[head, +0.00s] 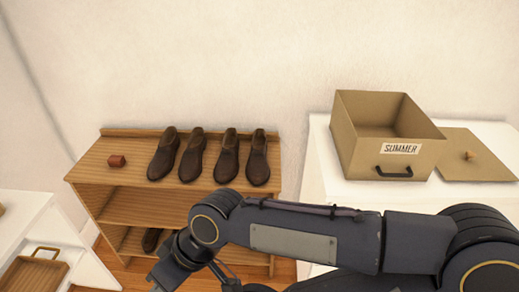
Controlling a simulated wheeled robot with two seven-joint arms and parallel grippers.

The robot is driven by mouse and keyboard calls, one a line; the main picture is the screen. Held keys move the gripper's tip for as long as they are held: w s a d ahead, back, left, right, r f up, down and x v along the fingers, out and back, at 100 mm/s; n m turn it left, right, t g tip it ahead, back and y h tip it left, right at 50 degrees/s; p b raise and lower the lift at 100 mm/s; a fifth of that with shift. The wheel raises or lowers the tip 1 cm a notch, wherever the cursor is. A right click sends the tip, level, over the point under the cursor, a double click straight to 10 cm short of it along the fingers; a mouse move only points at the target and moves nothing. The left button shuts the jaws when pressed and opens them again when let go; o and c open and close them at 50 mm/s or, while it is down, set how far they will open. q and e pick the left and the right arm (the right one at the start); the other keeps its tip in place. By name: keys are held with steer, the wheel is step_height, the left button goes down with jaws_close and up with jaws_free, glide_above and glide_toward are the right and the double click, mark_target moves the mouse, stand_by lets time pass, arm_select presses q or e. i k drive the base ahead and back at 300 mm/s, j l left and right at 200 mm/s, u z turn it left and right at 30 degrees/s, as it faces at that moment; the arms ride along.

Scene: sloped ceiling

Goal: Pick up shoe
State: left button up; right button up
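Several dark brown shoes stand side by side on top of the wooden shelf (110,175), toes toward me. They run from the leftmost shoe (163,155) to the rightmost shoe (257,160). Another dark shoe (151,240) shows partly on a lower shelf, partly hidden by my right arm. My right arm comes in from the right and crosses in front of the shelf. Its wrist bends down at the bottom left, below the top-shelf shoes and apart from them. My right gripper's fingers cannot be made out. My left gripper is out of view.
A small red-brown block (116,161) lies on the shelf top at left. An open box labelled SUMMER (345,150) and its lid (480,165) rest on a white cabinet (325,165) at right. A wooden tray (35,272) lies in white furniture at lower left.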

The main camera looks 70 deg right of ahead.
mark_target(162, 163)
steer(key=z, duration=1.95)
